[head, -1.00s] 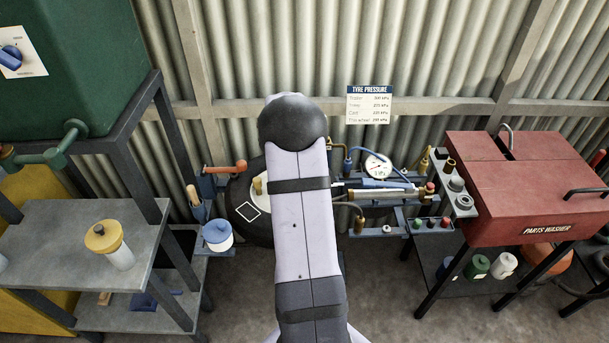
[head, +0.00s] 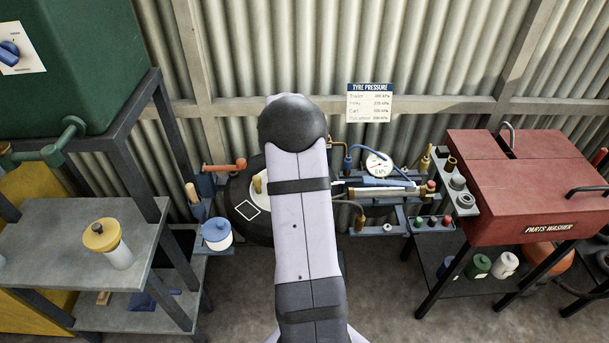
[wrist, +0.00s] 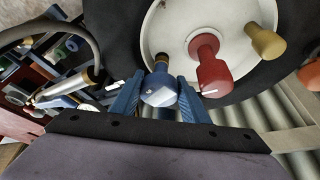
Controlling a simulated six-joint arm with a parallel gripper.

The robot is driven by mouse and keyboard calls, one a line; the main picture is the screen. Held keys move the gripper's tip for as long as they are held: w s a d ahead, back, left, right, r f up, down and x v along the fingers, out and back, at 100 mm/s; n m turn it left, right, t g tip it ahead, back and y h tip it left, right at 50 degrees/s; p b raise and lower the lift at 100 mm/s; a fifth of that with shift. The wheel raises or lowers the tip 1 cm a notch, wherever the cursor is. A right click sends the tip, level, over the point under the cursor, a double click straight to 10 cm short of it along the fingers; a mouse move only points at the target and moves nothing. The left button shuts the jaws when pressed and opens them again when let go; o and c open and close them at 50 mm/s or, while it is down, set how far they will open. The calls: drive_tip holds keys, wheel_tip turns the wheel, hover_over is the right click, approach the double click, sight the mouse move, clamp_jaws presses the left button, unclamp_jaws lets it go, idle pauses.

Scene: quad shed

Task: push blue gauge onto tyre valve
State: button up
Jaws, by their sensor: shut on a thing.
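In the wrist view my gripper (wrist: 158,102) is shut on the blue gauge (wrist: 161,91), with one blue finger on each side of it. The gauge's narrow, dark and brass-coloured end points toward the white wheel rim (wrist: 178,22) at its near edge. I cannot tell whether a valve stem is inside that end or how far on it is. The black tyre (wrist: 125,30) surrounds the rim. In the head view the tyre (head: 236,199) is partly hidden behind my arm, and my gripper and the blue gauge are hidden there.
A dial (head: 379,164), hoses and a tool rack (head: 385,229) are right of the tyre. A blue-lidded pot (head: 217,235) is left.

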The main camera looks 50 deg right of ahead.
drive_tip(key=shift+f, duration=0.1)
drive_tip(key=o, duration=0.8)
